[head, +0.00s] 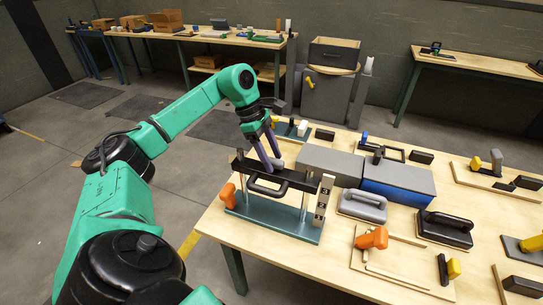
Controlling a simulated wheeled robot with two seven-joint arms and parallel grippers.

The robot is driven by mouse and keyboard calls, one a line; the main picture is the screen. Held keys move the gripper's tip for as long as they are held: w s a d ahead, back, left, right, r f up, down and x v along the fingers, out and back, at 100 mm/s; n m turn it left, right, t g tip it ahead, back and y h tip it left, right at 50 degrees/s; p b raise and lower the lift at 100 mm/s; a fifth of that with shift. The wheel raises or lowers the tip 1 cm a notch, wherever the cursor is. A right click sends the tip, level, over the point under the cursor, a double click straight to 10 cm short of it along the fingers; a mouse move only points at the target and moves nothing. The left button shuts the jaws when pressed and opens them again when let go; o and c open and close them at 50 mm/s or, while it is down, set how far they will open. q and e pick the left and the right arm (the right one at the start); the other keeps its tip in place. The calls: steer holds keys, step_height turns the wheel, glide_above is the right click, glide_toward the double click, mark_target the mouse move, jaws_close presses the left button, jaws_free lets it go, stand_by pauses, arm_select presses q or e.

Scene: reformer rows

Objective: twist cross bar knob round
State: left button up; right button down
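A black cross bar (297,179) sits on upright posts above a teal base plate (275,218) near the table's left end. A black loop handle (266,190) shows on its near side. A small grey part (277,162) shows on top of the bar, partly hidden by the fingers; I cannot tell if it is the knob. An orange knob (228,195) is at the base's left end. A numbered plate (323,197) stands at the right end. My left gripper (270,165) points down at the bar's top; its closing is unclear. My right gripper is not in view.
Grey and blue boxes (398,190) stand right of the fixture. A grey handle block (363,205), a black handle block (445,228) and an orange-knobbed piece (372,238) lie nearer. The table's front left corner is bare.

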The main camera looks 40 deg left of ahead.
arm_select(q)
steer(key=p+v, duration=0.2)
steer(key=v, duration=1.2)
steer(key=shift+r, duration=0.25)
